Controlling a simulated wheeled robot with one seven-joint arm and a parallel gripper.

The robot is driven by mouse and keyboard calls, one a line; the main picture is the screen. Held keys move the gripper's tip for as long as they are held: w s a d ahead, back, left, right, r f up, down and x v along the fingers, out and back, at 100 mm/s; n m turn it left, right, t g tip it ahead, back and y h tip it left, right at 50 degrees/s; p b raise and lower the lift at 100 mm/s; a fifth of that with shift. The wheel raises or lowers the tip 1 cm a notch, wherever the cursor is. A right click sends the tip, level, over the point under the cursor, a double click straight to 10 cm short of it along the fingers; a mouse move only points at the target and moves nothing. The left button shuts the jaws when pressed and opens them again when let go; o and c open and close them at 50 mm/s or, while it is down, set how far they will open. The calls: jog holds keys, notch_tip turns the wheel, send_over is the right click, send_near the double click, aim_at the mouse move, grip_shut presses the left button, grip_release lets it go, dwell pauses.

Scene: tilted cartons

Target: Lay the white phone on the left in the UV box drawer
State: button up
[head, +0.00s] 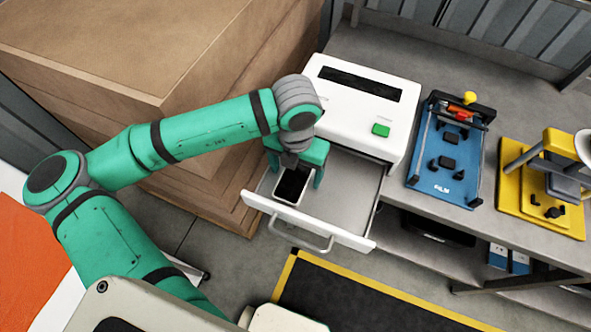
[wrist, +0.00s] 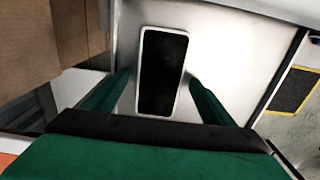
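The white phone (head: 291,188) has a black screen and lies in the left part of the pulled-out drawer (head: 345,195) of the white UV box (head: 345,108). My gripper (head: 296,178) is over the phone, with its green fingers on either side. In the wrist view, the phone (wrist: 163,75) lies between the spread fingers of my gripper (wrist: 158,80). A gap shows at its left side; the right fingertip is close to its right edge, and I cannot tell if they touch. The drawer floor (wrist: 235,50) is bare to the right of the phone.
A green button (head: 381,130) is on the UV box. A blue fixture (head: 445,160) and a yellow fixture (head: 540,190) stand to the right on the grey bench. Large brown cartons (head: 120,50) stand close on the left. A yellow-edged black mat (head: 350,305) lies on the floor.

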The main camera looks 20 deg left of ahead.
notch_tip(320, 180, up, 11)
dwell(0.8)
jog(key=shift+f, duration=0.1)
dwell(0.4)
